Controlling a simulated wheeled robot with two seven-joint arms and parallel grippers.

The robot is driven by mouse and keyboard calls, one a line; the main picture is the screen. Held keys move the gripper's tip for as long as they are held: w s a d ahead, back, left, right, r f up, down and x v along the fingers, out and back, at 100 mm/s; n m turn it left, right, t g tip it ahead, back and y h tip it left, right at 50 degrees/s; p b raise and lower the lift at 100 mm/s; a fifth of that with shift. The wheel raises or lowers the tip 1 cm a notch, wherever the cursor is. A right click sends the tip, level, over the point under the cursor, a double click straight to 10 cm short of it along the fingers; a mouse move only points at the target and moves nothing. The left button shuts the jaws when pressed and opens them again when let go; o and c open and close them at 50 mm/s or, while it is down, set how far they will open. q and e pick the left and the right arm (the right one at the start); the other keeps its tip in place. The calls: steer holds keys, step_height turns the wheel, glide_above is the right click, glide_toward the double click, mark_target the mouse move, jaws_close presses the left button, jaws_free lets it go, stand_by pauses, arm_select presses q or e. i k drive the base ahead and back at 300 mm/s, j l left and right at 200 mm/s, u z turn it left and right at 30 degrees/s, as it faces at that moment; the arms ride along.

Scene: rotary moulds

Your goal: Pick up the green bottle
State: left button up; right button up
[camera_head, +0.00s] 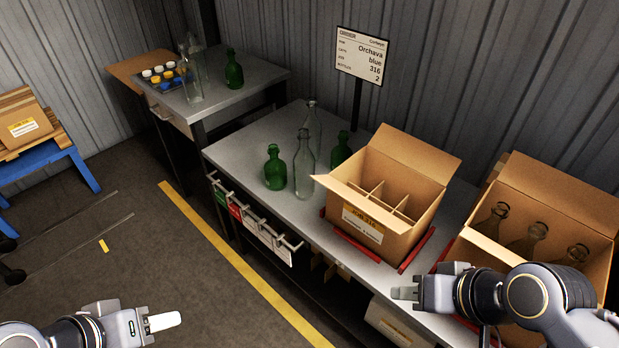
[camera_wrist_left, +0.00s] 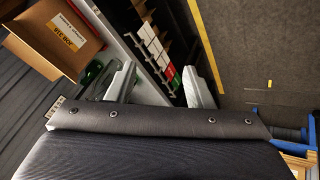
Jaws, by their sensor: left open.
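Several green bottles stand upright. One green bottle (camera_head: 275,170) is near the front edge of the grey table, left of a clear bottle (camera_head: 304,170). Another green bottle (camera_head: 340,149) is behind, partly hidden by the open divided box. A third green bottle (camera_head: 234,72) is on the far side table. My left gripper (camera_head: 163,321) is open and empty at the lower left, away from the bottles. In the left wrist view, green glass (camera_wrist_left: 95,72) shows beside one finger of my left gripper (camera_wrist_left: 160,86). My right gripper (camera_head: 405,293) is by the table's front edge at right; its jaw gap is unclear.
An open divided carton (camera_head: 388,235) sits on red rails. Another carton (camera_head: 550,190) at right holds clear bottles. A sign (camera_head: 361,57) stands behind. A tray of coloured caps (camera_head: 167,78) is on the side table. The floor left of the yellow line is mostly clear.

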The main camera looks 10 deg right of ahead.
mark_target(276, 172)
steer(key=z, duration=0.4)
steer(key=j+z, duration=0.15)
steer(key=z, duration=0.25)
steer(key=i+j+z, duration=0.1)
steer(key=z, duration=0.75)
steer(key=j+z, duration=0.35)
steer(key=j, duration=0.15)
steer(key=k+j+z, duration=0.1)
steer(key=j+z, duration=0.25)
steer(key=k+j+z, duration=0.15)
steer(key=j+z, duration=0.15)
steer(key=j, duration=0.3)
steer(key=k+j, duration=0.15)
steer(key=j, duration=0.25)
steer(key=k+j, duration=0.1)
steer(key=j, duration=0.25)
steer(key=k+j+z, duration=0.1)
steer(key=j, duration=0.3)
steer(key=k, duration=0.05)
